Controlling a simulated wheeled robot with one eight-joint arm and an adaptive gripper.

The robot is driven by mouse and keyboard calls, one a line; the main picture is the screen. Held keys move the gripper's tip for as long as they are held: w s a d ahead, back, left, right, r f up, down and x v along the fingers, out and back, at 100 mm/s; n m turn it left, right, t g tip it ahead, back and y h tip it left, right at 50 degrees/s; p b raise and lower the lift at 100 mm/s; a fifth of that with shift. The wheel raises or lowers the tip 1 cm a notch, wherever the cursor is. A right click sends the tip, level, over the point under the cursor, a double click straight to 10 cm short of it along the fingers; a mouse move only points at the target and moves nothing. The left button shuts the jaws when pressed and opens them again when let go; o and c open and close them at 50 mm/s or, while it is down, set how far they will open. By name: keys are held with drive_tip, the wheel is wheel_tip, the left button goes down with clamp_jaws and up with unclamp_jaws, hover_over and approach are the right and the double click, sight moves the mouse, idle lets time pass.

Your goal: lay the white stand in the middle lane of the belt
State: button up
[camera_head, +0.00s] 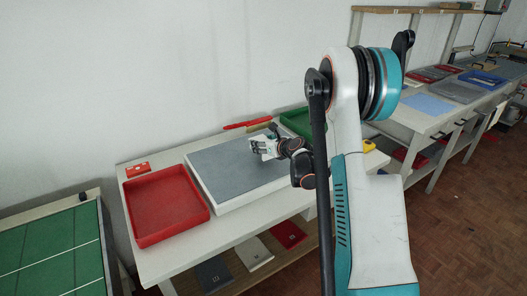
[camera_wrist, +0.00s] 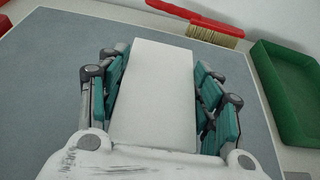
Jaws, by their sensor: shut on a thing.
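My gripper (camera_head: 264,148) is over the grey mat on the bench. In the wrist view it is shut on the white stand (camera_wrist: 155,92), a plain pale rectangular block, with teal finger pads on both sides of it. The stand's lower end is hidden behind the gripper body. The green belt (camera_head: 48,250), divided into lanes by white lines, is at the far left, well apart from the gripper and partly cut off by the picture edge.
A red tray (camera_head: 165,205) lies between the belt and the grey mat (camera_head: 222,170). A green tray (camera_wrist: 290,90) and a red brush (camera_wrist: 195,20) lie beyond the mat. A small red box (camera_head: 138,169) sits at the bench's back left. My arm hides part of the bench.

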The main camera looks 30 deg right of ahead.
drive_tip(key=shift+f+b, duration=0.3)
drive_tip(key=shift+f, duration=0.95)
drive_tip(key=shift+f, duration=0.15)
drive_tip(key=o, duration=1.1)
drive_tip(key=shift+o, duration=0.2)
